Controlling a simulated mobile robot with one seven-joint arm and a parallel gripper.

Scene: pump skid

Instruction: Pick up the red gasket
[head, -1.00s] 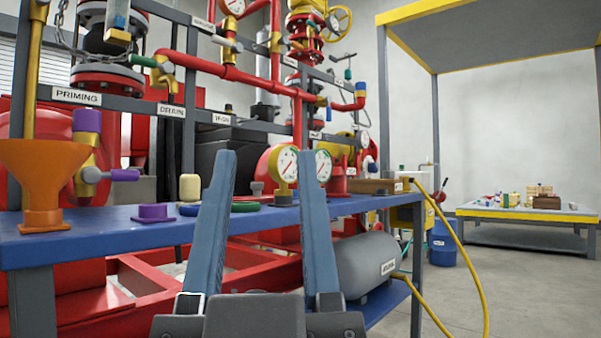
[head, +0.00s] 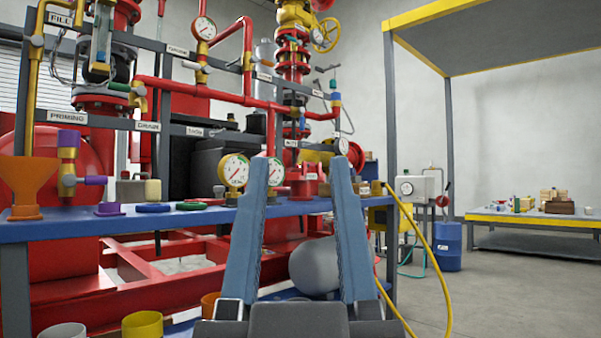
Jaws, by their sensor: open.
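I cannot make out a red gasket for certain. On the blue bench (head: 75,230) lie a blue ring (head: 153,208) and a green ring (head: 191,206), both flat. A red flanged piece (head: 303,181) stands at the back of the bench, seen between my fingers; I cannot tell whether it is separate from the skid. My gripper (head: 298,165) is open and empty, its two blue-grey fingers pointing up and away in front of the bench. The fingers hide part of the bench's right half.
Red pipework rises behind. Below are a yellow cup (head: 142,325) and a grey tank (head: 314,265). A yellow hose (head: 437,265) hangs at right; open floor lies beyond.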

